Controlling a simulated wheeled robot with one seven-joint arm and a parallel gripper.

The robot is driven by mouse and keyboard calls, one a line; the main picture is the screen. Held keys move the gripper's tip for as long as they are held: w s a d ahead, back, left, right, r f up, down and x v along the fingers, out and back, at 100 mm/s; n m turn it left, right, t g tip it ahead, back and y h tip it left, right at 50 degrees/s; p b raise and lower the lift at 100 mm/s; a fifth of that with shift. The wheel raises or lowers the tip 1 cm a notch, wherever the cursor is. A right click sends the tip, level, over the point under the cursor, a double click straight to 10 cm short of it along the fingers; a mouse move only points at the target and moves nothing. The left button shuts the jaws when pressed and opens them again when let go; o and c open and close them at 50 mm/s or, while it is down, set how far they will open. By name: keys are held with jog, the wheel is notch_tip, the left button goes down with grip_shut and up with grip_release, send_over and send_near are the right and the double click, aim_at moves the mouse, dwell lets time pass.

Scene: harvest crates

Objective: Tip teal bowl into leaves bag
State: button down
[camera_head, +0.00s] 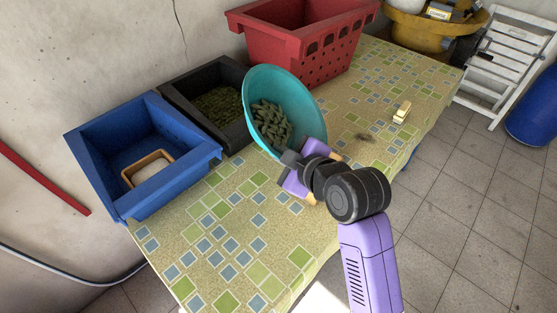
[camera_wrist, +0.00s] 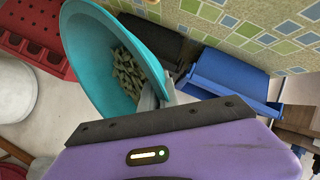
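The teal bowl (camera_head: 310,112) is tilted steeply, its opening facing left, and holds a heap of green leaf-like pieces (camera_head: 271,124). My gripper (camera_head: 300,160) is shut on the bowl's near rim and holds it above the table. The bowl (camera_wrist: 84,55) with the pieces in it also shows in the wrist view, with a grey finger (camera_wrist: 152,98) at its rim. A black crate (camera_head: 178,93) with dark green leafy stuff (camera_head: 218,106) inside stands just left of the bowl. I see no clear bag; the crate's right part is partly hidden by the bowl.
A blue crate (camera_head: 190,172) with a small wood-rimmed box (camera_head: 148,169) stands at left. A red crate (camera_head: 325,50) stands behind the bowl. A small pale object (camera_head: 402,112) lies on the tiled-pattern table (camera_head: 250,225). The table's front is clear. A white folding chair (camera_head: 500,60) stands at right.

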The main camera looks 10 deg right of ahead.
jog(key=shift+s+d+f+m+t+y+b, duration=0.25)
jog(key=shift+d+m+t+y+b, duration=0.45)
jog(key=shift+b, duration=1.55)
jog(key=shift+s+r+t+y+b, duration=0.15)
jog(key=shift+t+y+b, duration=0.3)
jog(key=shift+b, duration=0.65)
jog(key=shift+r+m, duration=0.1)
jog(key=shift+m, duration=0.2)
jog(key=shift+r, duration=0.2)
notch_tip(320, 180, up, 5)
jog(key=p, duration=0.4)
jog(key=shift+f, duration=0.1)
jog(key=shift+d, duration=0.1)
